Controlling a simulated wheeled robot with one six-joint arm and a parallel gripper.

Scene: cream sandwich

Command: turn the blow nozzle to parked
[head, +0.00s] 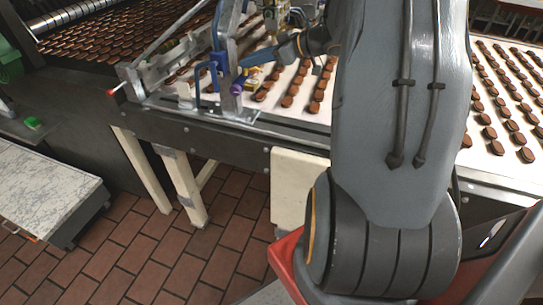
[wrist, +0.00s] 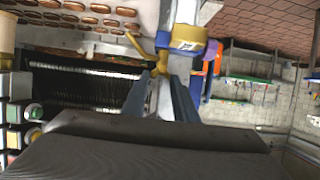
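In the wrist view, a brass-coloured piece that looks like the blow nozzle (wrist: 158,69) is on a metal post, below a blue-and-yellow fitting (wrist: 187,38). One thin brass arm of it slants up to the left. The two blue-grey fingers of my gripper (wrist: 161,80) stand apart on either side of its lower part. I cannot tell whether they touch it. In the head view, my gripper (head: 250,60) reaches left to the frame over the belt, and the nozzle is hard to make out there.
A blue bracket (head: 218,62) and a purple knob (head: 236,88) sit on the metal frame close to my gripper. Rows of brown biscuits lie on the white belt (head: 295,112). A marble-topped cart (head: 45,190) stands at the left, with open tiled floor (head: 215,240) beside it.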

